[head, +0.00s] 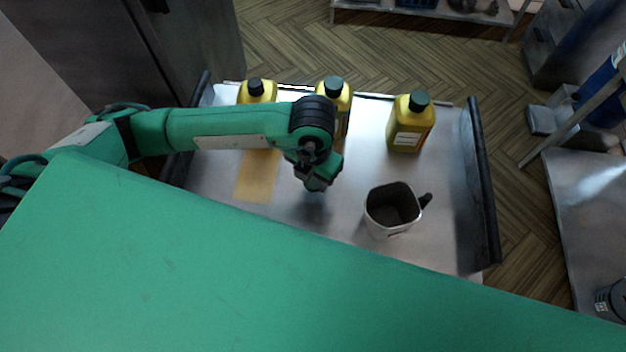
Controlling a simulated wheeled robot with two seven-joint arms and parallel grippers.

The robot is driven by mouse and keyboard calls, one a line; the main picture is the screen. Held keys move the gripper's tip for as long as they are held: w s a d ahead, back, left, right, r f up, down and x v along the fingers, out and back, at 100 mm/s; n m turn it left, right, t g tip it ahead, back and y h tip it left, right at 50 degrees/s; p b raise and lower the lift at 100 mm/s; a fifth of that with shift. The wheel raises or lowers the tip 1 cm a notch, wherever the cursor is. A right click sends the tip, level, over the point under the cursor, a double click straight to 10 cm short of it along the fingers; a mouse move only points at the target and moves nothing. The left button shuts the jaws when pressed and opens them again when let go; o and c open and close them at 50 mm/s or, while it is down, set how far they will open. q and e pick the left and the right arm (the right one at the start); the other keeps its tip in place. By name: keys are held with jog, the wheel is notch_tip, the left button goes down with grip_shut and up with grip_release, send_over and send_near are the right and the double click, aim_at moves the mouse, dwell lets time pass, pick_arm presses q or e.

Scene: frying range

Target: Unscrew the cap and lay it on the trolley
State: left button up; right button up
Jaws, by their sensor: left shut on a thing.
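Three yellow bottles stand along the far side of the metal trolley (345,225): a left bottle (258,95), a middle bottle (344,102) and a right bottle (407,134). The middle and right bottles have wide dark green caps. The left bottle's top is smaller and black; I cannot tell whether it is a cap or a bare neck. My left gripper (317,180) points down over the middle of the trolley, in front of the middle bottle. It is shut on a small dark rounded thing that looks like the cap, mostly hidden by the fingers. My right gripper is out of view.
A metal jug (380,222) with a dark handle stands right of my left gripper. A tan mat (257,177) lies on the trolley to the left. Dark rails (481,180) edge the trolley's sides. Bare trolley top shows around the gripper and at the right.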

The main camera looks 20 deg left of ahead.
aim_at(313, 181)
pick_arm(q)
notch_tip(313, 181, down, 4)
jog(key=shift+r+p, duration=0.25)
jog(key=shift+p, duration=0.1)
jog(key=shift+f, duration=0.1)
jog(key=shift+f, duration=0.1)
jog(key=shift+f+b, duration=0.15)
jog(key=shift+b, duration=0.15)
jog(key=o, duration=1.1)
jog(key=shift+r, duration=0.2)
